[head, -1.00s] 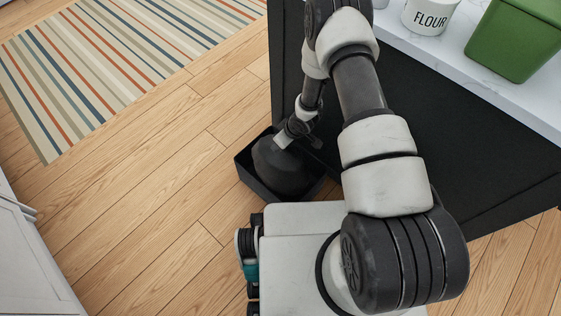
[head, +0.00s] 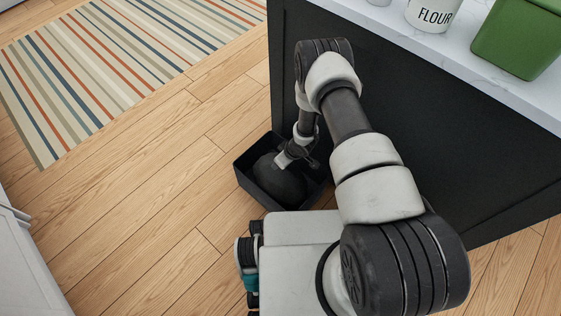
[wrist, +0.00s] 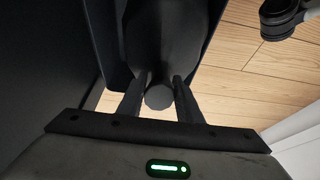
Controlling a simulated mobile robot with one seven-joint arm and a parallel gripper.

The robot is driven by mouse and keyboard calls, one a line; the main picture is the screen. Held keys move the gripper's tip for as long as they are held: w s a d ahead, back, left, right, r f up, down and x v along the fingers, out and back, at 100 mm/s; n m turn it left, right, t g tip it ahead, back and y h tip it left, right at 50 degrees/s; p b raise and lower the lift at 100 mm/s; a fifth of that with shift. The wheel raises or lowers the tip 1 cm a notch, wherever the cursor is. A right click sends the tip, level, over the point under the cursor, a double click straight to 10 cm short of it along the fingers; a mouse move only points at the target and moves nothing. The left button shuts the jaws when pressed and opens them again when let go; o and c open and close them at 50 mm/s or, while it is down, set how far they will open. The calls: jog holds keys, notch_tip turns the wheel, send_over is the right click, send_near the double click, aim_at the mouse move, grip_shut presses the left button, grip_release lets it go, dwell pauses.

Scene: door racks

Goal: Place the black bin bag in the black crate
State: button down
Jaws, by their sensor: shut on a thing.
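The black bin bag (head: 277,182) is a dark rounded bundle inside the black crate (head: 247,184), which stands on the floor against the dark counter base. My gripper (head: 290,157) is at the top of the bag, low over the crate. In the wrist view the fingers of my gripper (wrist: 158,88) are closed on the neck of the bag (wrist: 165,45), and a rounded grey end sticks out between them. Part of the crate's wall (wrist: 104,45) shows beside the bag. Whether the bag rests on the crate's bottom is hidden.
The dark counter (head: 420,150) rises right behind the crate, with a flour canister (head: 433,14) and a green container (head: 518,38) on its white top. A striped rug (head: 110,75) lies at the upper left. White cabinets (head: 25,260) stand at the left edge. The wooden floor between is clear.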

jog(key=shift+f, duration=0.15)
jog(key=c, duration=1.3)
grip_release()
jog(key=shift+o, duration=0.2)
